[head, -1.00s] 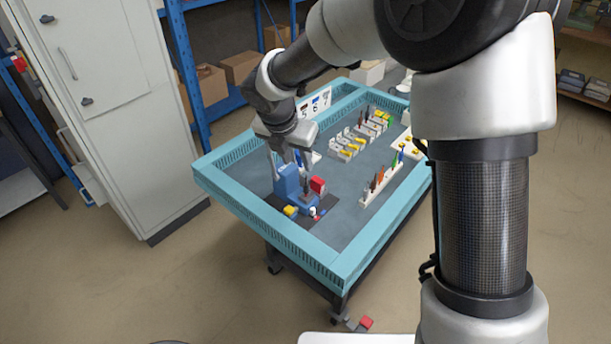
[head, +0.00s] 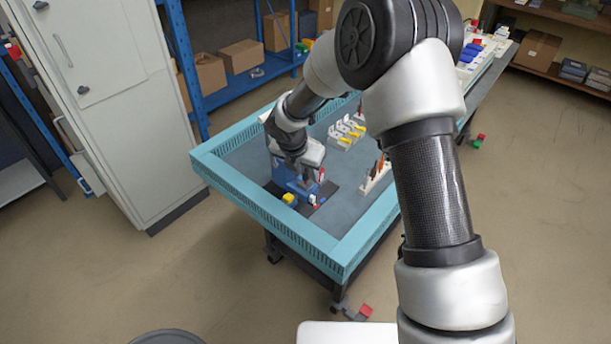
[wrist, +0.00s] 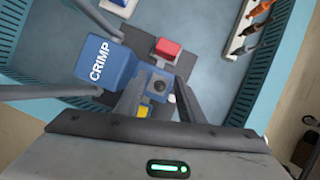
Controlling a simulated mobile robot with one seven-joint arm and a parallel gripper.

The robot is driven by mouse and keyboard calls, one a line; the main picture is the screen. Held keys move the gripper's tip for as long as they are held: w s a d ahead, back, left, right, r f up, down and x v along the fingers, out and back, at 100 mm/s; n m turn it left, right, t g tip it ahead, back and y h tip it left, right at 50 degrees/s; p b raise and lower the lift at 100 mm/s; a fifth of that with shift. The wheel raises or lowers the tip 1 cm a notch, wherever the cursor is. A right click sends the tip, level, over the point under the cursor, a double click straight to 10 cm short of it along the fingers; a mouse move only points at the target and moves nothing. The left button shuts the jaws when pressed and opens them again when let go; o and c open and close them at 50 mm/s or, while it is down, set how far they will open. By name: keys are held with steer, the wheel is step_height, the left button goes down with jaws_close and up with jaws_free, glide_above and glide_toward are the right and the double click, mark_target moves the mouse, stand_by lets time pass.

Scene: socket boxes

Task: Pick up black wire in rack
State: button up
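A white rack (head: 376,178) holds several upright wires, dark and orange-brown, right of centre on the blue-rimmed table; my arm hides part of it. The rack also shows at the top right of the wrist view (wrist: 236,44). I cannot tell which of its wires is black. My gripper (head: 306,182) is low over the blue crimp machine (head: 285,182), left of the rack. In the wrist view the fingers (wrist: 158,100) stand apart, with the blue machine marked CRIMP (wrist: 118,72) beside them. No wire shows between them.
A red block (wrist: 168,48) and a yellow block (head: 289,198) are at the crimp machine. A white holder with yellow parts (head: 346,133) stands farther back. The light blue table rim (head: 250,198) is raised. Grey table surface between machine and rack is bare.

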steer(key=shift+w+f, duration=0.1)
steer(key=shift+f, duration=0.05)
jaws_close()
